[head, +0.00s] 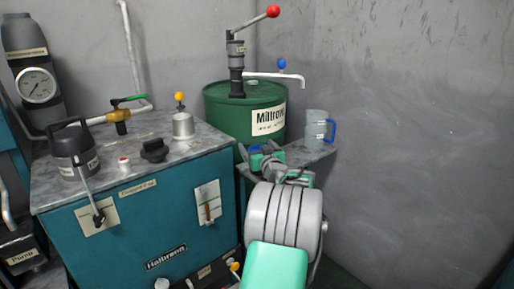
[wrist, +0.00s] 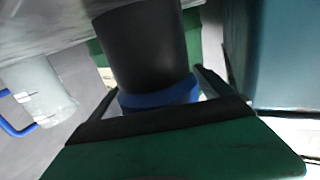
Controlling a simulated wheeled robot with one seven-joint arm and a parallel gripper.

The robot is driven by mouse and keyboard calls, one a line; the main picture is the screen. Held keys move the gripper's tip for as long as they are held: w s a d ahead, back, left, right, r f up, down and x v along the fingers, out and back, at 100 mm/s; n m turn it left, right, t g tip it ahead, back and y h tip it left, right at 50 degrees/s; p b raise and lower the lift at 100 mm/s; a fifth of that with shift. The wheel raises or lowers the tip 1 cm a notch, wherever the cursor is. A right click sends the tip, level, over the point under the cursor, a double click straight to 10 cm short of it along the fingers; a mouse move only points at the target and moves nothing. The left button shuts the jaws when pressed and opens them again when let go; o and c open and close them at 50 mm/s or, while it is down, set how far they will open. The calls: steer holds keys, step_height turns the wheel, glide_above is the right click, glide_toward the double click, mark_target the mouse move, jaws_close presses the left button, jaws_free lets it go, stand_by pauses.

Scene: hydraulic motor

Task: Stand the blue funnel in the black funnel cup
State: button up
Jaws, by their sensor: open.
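The black funnel cup (wrist: 143,48) shows in the wrist view as a dark cylinder on the grey shelf; that view is upside down. The blue funnel (wrist: 160,95) shows as a blue rim at the cup's mouth and appears to sit in it. Its spout is hidden. In the head view a bit of blue, likely the funnel (head: 256,149), shows behind my gripper (head: 272,158); the cup is mostly hidden there. My gripper (wrist: 155,92) is open, with one finger on each side of the blue rim. I cannot tell whether the fingers touch it.
A grey measuring jug with a blue handle (head: 317,127) stands to the right on the small shelf (head: 308,155). A green drum (head: 228,120) with a red-knobbed pump stands behind. The teal hydraulic unit (head: 140,235) is on the left. A bare wall closes the right.

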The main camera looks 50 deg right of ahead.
steer(key=p+v, duration=0.1)
steer(key=v, duration=1.1)
